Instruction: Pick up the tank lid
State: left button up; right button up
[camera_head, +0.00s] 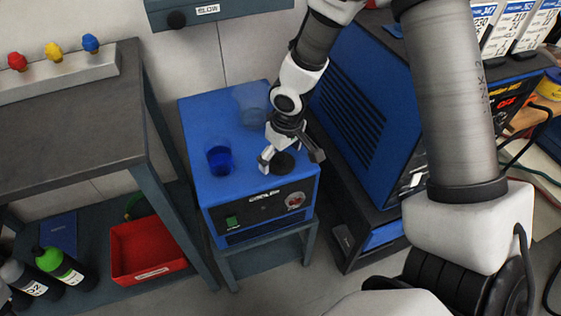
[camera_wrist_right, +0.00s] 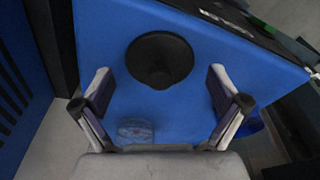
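The tank lid appears to be the black round piece (camera_head: 283,163) on top of the blue cooler box (camera_head: 215,190), near its front edge. In the right wrist view the lid (camera_wrist_right: 160,60) is a dark disc rising to a cone or knob at its middle. My right gripper (camera_head: 291,159) reaches down from above, its fingers spread near the lid. In the wrist view the open fingers (camera_wrist_right: 160,90) have the lid ahead, roughly centred between them, with nothing held. Whether they touch the lid or box is unclear. My left gripper is out of view.
A dark blue cup (camera_head: 220,160) and a clear round container (camera_head: 253,117) are on the cooler's top. A large blue machine (camera_head: 365,100) stands close on the right. A grey bench (camera_head: 70,125) is on the left, with a red bin (camera_head: 148,250) and bottles below.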

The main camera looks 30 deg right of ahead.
jog(key=shift+s+r, duration=0.1)
jog(key=c, duration=1.5)
jog(key=shift+c, duration=0.2)
jog(key=shift+s, duration=0.1)
